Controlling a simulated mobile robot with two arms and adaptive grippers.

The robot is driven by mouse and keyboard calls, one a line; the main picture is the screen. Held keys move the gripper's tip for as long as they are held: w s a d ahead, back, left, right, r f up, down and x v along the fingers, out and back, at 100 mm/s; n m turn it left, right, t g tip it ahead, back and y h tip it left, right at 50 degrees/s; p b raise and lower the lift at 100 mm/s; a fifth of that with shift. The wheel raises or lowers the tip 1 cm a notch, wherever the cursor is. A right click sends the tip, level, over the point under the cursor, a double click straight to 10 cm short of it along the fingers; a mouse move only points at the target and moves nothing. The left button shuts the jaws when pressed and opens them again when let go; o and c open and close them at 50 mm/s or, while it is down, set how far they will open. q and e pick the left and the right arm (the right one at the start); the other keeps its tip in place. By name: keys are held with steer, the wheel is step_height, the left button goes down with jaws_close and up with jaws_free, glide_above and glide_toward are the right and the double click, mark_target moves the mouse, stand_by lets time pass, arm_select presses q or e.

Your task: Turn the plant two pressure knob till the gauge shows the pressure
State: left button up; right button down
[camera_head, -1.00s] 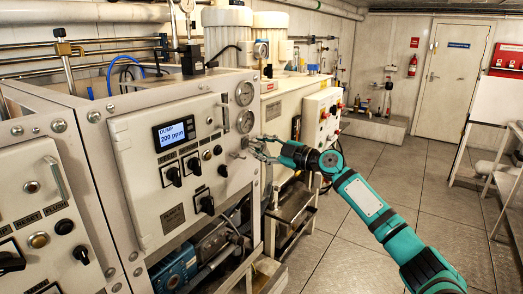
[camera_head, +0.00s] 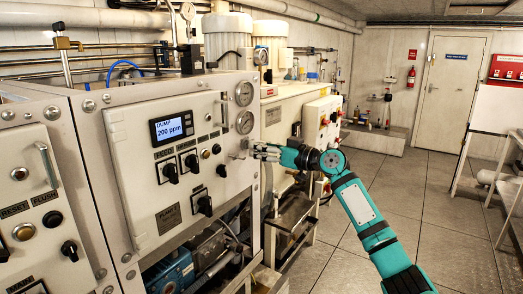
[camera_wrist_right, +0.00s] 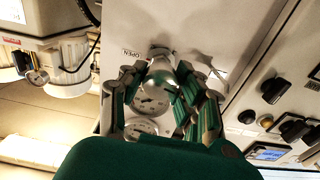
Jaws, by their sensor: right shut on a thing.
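The plant panel (camera_head: 150,205) is a white cabinet front with a display (camera_head: 173,130) reading DUMP, 200 ppm. Two round gauges, an upper one (camera_head: 244,93) and a lower one (camera_head: 245,122), sit at its right edge; their needles are too small to read in the head view. The pressure knob (camera_head: 243,145) is just below them, a silver knob (camera_wrist_right: 160,53) in the wrist view. My right gripper (camera_head: 255,150) is shut on it, its fingers (camera_wrist_right: 162,75) around it and partly hiding it. The gauges show between the fingers. My left gripper is not in view.
Black selector knobs (camera_head: 170,171) sit left of my right gripper on the same panel. Another panel with a handle (camera_head: 47,165) stands at the left. A white cabinet with red buttons (camera_head: 322,122) is behind my arm. The floor (camera_head: 330,255) at the right is open.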

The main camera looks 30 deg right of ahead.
steer(key=m, duration=0.2)
steer(key=shift+m, duration=0.4)
steer(key=m+p, duration=0.1)
steer(key=m, duration=0.1)
steer(key=shift+m, duration=0.4)
steer(key=m+p, duration=0.3)
steer(key=m, duration=0.2)
steer(key=m+p, duration=0.4)
steer(key=m, duration=0.2)
steer(key=shift+r+m, duration=0.1)
steer(key=shift+m, duration=0.3)
steer(key=m+p, duration=0.3)
steer(key=shift+f+m+p, duration=0.2)
steer(key=shift+m+p, duration=0.45)
steer(key=shift+m, duration=0.25)
steer(key=c, duration=0.9)
jaws_free()
steer(key=shift+d, duration=0.1)
